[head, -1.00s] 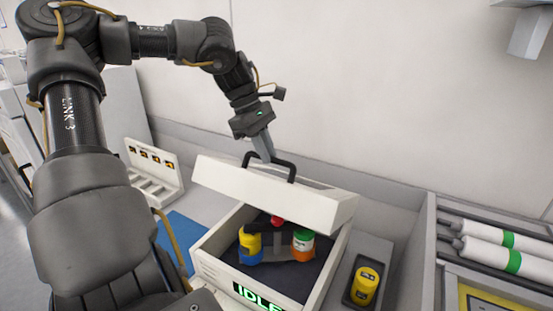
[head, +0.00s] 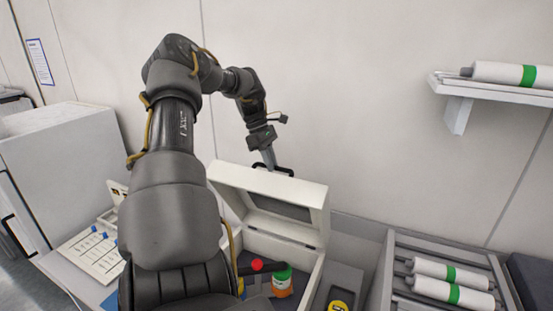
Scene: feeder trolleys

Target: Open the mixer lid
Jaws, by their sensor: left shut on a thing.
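The mixer is a white box (head: 312,278) on the counter at the lower middle. Its white lid (head: 313,199) is tilted steeply up at the back, with its dark inner panel facing me. My left gripper (head: 271,164) is shut on the dark handle (head: 287,171) at the lid's top edge. Inside the mixer are a green-capped container with an orange band (head: 282,281) and a red knob (head: 257,265). A yellow container inside is mostly hidden by my arm. My right gripper is not in view.
A yellow container (head: 338,306) stands right of the mixer, cut off by the frame. A grey tray (head: 398,268) at right holds white rolls with green bands (head: 450,271). A wall shelf (head: 500,87) is at upper right. A white rack (head: 92,255) is at left.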

